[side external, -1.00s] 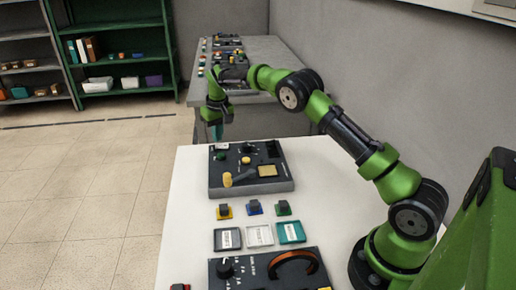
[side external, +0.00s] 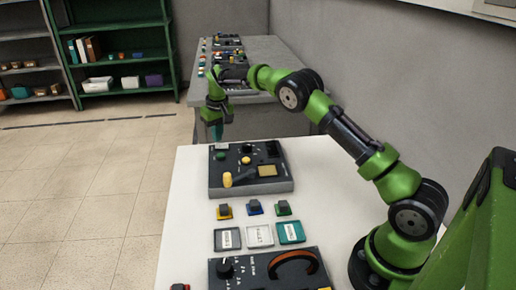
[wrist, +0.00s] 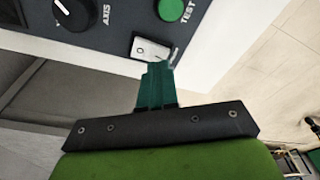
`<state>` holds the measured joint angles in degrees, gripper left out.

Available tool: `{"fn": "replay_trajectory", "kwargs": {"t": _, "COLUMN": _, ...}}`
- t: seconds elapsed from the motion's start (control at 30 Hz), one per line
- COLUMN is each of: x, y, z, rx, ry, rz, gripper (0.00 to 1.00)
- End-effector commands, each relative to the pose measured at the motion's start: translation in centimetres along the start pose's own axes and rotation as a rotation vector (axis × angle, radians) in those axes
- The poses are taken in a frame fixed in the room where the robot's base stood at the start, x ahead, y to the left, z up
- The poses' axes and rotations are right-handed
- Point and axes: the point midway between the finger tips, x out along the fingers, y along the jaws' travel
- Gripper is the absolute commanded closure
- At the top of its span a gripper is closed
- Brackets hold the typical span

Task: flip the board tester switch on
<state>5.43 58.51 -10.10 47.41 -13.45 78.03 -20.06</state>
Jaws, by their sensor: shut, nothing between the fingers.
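The board tester (side external: 284,184) is a dark box at the far end of the white table in the side view. Its dark panel (wrist: 100,42) shows in the wrist view, with a white rocker switch (wrist: 146,48) near the panel's edge. I cannot tell which way the rocker is set. My gripper (side external: 217,138) points down at the tester's far left edge. In the wrist view its teal fingers (wrist: 158,72) are shut and empty, with their tips right by the rocker's lower right side. I cannot tell if they touch it.
A black AXIS knob (wrist: 75,12) and a green TEST button (wrist: 171,9) sit close to the switch. Small coloured blocks (side external: 254,207) and trays (side external: 260,235) lie nearer on the table.

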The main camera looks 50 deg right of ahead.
Motion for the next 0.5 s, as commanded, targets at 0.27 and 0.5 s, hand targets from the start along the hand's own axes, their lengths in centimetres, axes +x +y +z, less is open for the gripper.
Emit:
{"fn": "replay_trajectory", "kwargs": {"t": 0.27, "x": 0.07, "y": 0.00, "z": 0.01, "rx": 0.000, "ry": 0.000, "rz": 0.000, "gripper": 1.00}}
{"fn": "replay_trajectory", "kwargs": {"t": 0.5, "x": 0.45, "y": 0.00, "z": 0.07, "rx": 0.000, "ry": 0.000, "rz": 0.000, "gripper": 1.00}}
